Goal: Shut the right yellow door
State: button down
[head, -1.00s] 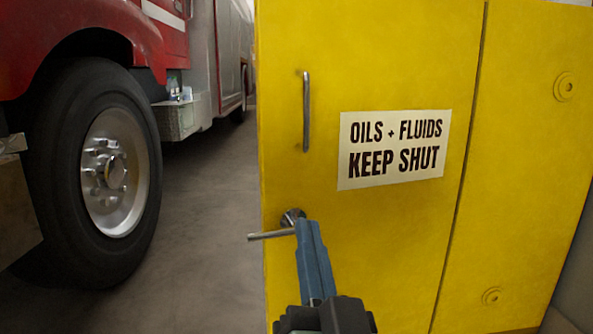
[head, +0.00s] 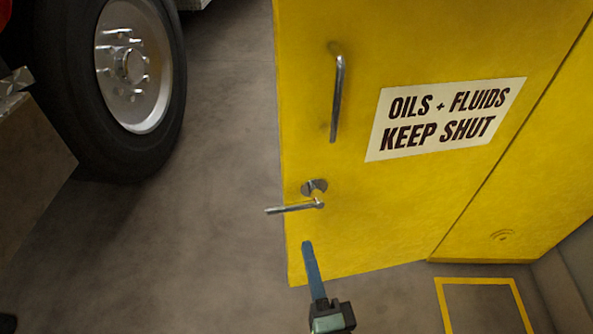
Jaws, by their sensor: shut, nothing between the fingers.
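The yellow door (head: 400,215) fills the middle of the head view, with a white "OILS + FLUIDS KEEP SHUT" sign (head: 446,117) on it. It has a vertical metal pull handle (head: 337,95) and, lower down, a lever handle (head: 295,207) that points left. Its bottom edge meets the adjoining panel at an angle; how far it stands open I cannot tell. My gripper (head: 307,243) is shut and empty, just below the lever near the door's lower left edge. It overlaps the door in the picture; whether it touches, I cannot tell.
A yellow side panel (head: 530,190) adjoins the door on the right. A yellow outline (head: 480,281) marks the floor at the lower right, beside a grey wall. A truck wheel (head: 130,65) stands at the upper left. The grey floor (head: 215,190) between wheel and door is clear.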

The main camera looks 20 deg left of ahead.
aim_at(290, 181)
jog(key=x, duration=1.3)
jog(key=shift+w+a+r, duration=0.1)
jog(key=shift+w+a, duration=0.1)
